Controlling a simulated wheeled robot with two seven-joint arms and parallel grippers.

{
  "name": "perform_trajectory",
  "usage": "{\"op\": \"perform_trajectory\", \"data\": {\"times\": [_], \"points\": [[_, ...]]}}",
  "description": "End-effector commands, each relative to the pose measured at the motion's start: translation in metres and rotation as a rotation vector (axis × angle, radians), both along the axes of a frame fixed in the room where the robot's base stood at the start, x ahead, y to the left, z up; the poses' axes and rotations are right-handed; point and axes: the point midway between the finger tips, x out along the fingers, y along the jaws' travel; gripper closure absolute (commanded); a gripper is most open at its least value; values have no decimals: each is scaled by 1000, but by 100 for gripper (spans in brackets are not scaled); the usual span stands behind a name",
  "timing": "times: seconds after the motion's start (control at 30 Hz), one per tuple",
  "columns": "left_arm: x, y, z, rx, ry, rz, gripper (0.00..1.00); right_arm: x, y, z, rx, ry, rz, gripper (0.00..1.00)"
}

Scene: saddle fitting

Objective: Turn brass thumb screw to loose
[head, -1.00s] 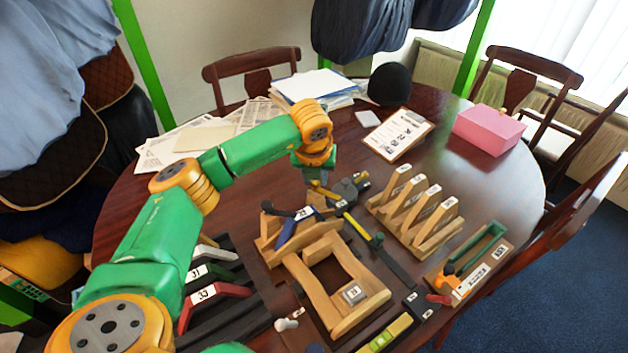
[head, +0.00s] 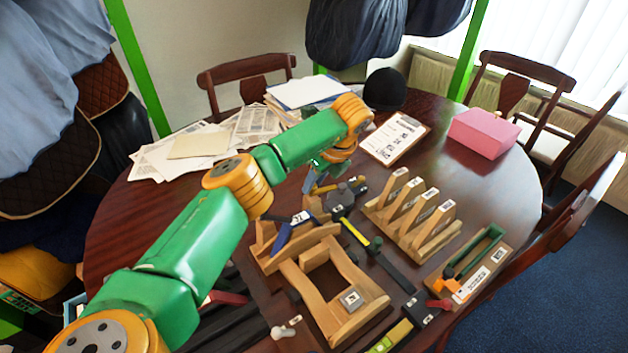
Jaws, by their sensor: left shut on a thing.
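My left gripper (head: 313,182) points down at the back of the wooden stand with the blue-handled tool (head: 284,232), beside a dark grey tool with a yellow handle (head: 347,192). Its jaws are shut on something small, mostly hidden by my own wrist. I cannot make out the brass thumb screw clearly; it may be at or behind the jaws. Whether it is tight or loose cannot be seen. My right gripper is not in view.
A wooden frame (head: 309,285) with a grey tagged block stands in front. To the right are a slotted wooden rack (head: 437,238), a green-and-orange tool on a board (head: 472,262), a clipboard (head: 394,139) and a pink box (head: 483,133).

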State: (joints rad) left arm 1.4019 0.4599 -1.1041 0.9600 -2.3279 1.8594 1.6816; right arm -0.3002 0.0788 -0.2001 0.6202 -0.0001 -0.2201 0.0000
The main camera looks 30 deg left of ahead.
Motion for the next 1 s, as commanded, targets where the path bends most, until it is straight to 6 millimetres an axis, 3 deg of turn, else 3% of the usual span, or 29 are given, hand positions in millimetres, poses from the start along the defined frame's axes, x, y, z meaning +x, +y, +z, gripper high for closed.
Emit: {"op": "perform_trajectory", "data": {"times": [0.3, 0.87, 0.9, 1.0], "points": [[1, 0, 0, 0, 0, 115, 100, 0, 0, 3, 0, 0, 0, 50], [1, 0, 0, 0, -1, 139, 100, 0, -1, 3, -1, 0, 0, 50], [1, 0, 0, 0, -1, 139, 60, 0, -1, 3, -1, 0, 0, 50], [1, 0, 0, 0, -1, 139, 38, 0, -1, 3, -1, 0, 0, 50]]}}
